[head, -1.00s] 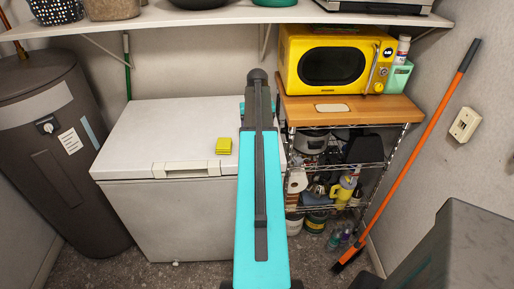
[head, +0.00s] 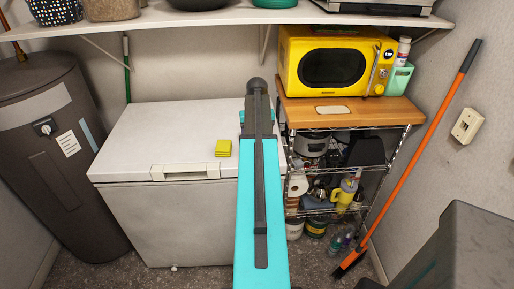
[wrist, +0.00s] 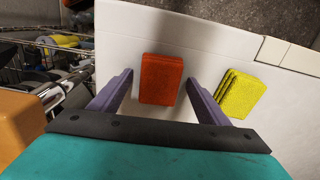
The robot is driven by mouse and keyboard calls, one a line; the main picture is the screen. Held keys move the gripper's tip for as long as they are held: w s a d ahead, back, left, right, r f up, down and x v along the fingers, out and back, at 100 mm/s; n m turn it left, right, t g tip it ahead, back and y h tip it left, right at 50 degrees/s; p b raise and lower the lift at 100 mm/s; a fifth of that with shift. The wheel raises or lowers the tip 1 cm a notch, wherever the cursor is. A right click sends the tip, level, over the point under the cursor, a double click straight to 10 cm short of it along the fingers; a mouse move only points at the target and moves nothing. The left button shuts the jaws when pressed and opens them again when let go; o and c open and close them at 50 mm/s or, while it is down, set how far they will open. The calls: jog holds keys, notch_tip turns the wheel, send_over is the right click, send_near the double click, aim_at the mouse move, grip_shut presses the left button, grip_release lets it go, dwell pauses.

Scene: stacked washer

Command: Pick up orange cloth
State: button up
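The orange cloth (wrist: 161,79) is a folded red-orange rectangle lying on the white top of the chest freezer (head: 140,130). In the wrist view it lies between the lines of my gripper's two purple fingers, a little beyond them. My gripper (wrist: 158,82) is open, with bare freezer top between each finger and the cloth. How high the fingers are above the lid is hard to tell. In the head view my arm hides the cloth and the gripper.
A yellow folded cloth (wrist: 240,93) lies to the right of the right finger; it also shows in the head view (head: 223,148). A wire rack (head: 340,165) with a yellow microwave (head: 335,62) stands right of the freezer. A shelf (head: 225,17) runs above.

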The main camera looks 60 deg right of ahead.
jog(key=c, duration=0.9)
jog(key=shift+r, duration=0.1)
jog(key=shift+c, duration=0.2)
jog(key=shift+r+p, duration=1.35)
jog(key=shift+r, duration=0.35)
jog(key=shift+s+a+r, duration=0.1)
jog(key=shift+s+a, duration=0.05)
jog(key=s+a+p, duration=0.2)
jog(key=s+a, duration=0.2)
jog(key=a, duration=0.2)
jog(key=s+a+r+p, duration=0.1)
jog(key=s+a, duration=0.2)
jog(key=a, duration=0.4)
jog(key=shift+s+a+p, duration=0.2)
jog(key=shift+s+p, duration=0.2)
jog(key=shift+r, duration=0.1)
